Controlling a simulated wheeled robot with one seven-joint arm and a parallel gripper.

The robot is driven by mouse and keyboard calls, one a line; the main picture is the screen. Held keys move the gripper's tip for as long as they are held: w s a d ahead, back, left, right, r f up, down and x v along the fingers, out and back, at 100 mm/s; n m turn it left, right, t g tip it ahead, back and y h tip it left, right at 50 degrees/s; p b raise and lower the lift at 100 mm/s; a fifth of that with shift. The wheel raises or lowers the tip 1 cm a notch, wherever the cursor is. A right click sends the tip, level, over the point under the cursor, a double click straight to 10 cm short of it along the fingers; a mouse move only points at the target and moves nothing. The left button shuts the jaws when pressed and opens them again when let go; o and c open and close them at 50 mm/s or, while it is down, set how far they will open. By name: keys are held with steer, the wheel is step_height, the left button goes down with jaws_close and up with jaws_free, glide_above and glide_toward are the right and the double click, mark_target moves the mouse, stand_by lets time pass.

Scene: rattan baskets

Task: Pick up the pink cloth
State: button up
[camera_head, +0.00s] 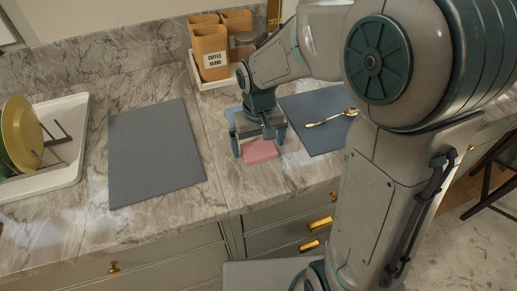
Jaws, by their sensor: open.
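The pink cloth (261,152) is a small folded pad lying on the marble counter, near its front edge and between two dark mats. My gripper (260,147) points down over the cloth, with its fingers spread open. One finger is at the cloth's left side and the other at its right side. Whether the fingers touch the cloth or the counter cannot be told. The back part of the cloth is hidden behind the gripper. A bit of something blue (233,113) shows behind the gripper, mostly hidden.
A dark grey mat (155,150) lies to the left. A white rack tray (70,120) with a yellow plate (21,130) stands far left.

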mark_target(259, 148)
steer(key=shift+f, duration=0.4)
steer(key=c, duration=0.9)
steer(key=shift+r, duration=0.1)
step_height(259, 148, up, 4)
steer(key=shift+r, duration=0.1)
steer(key=s+d+r, duration=0.2)
steer(key=s+r, duration=0.1)
steer(key=s, duration=0.2)
steer(key=s+d+r+b, duration=0.1)
steer(key=s+d+r, duration=0.1)
steer(key=s, duration=0.4)
steer(key=shift+r, duration=0.8)
steer(key=shift+o, duration=1.2)
steer(key=shift+c, duration=0.8)
